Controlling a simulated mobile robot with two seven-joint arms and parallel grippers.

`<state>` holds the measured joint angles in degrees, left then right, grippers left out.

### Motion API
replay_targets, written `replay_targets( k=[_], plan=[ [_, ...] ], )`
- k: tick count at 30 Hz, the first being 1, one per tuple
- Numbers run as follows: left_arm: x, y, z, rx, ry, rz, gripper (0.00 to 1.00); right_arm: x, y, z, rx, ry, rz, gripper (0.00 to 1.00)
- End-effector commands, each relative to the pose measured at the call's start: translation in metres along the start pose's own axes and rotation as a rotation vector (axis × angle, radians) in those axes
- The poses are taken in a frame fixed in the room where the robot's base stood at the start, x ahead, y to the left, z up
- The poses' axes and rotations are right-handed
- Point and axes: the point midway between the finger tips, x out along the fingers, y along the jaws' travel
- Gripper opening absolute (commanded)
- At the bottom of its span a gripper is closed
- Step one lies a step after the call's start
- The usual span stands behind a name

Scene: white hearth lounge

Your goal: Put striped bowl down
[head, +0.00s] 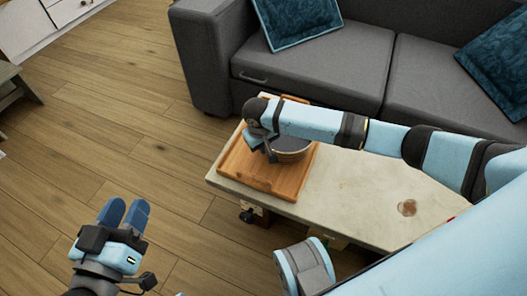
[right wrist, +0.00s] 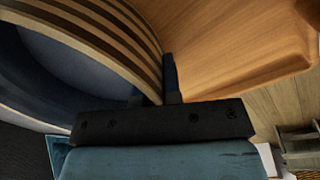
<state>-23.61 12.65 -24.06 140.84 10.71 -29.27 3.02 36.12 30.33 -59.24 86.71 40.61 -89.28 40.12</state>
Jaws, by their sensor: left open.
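The striped bowl (head: 291,154) is at the right part of the wooden tray (head: 240,164), partly hidden by my right arm. In the right wrist view its brown-striped wall (right wrist: 100,35) and dark blue inside fill the upper left. My right gripper (head: 270,148) is at the bowl's left side; in its wrist view the fingers (right wrist: 155,90) straddle the wall near the rim, closed on it. The tray surface (right wrist: 225,45) is close beyond the bowl; I cannot tell whether the bowl touches it. My left gripper (head: 125,214) is open and empty over the floor.
The tray lies on the left end of a pale low table (head: 350,203). A small brown round thing (head: 407,207) is further right on it. A grey sofa (head: 330,75) with blue cushions stands behind.

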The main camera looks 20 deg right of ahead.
Motion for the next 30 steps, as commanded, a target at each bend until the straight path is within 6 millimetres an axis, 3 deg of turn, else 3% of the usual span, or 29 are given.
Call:
replay_targets(
  k=[3,15,18,19,28,30],
  plan=[
    [0.002,-0.003,0.011,0.011,-0.021,0.004,0.43,0.018,-0.002,-0.001,0.000,0.001,0.001,0.00],
    [0.001,-0.002,0.007,0.009,-0.024,0.004,0.43,0.020,-0.003,-0.001,0.001,0.001,0.000,0.00],
    [0.001,-0.002,0.009,0.009,-0.024,0.004,0.43,0.021,-0.003,0.000,0.000,0.000,0.000,0.28],
    [0.001,-0.002,0.009,0.009,-0.024,0.004,0.43,0.021,-0.003,0.000,0.000,0.000,0.000,0.30],
    [0.002,-0.003,0.012,0.009,-0.026,0.004,0.43,0.020,-0.002,0.000,0.000,0.001,0.000,0.30],
    [0.002,-0.002,0.006,0.012,-0.026,0.004,0.43,0.011,-0.002,0.000,0.000,0.001,0.000,0.30]
  ],
)
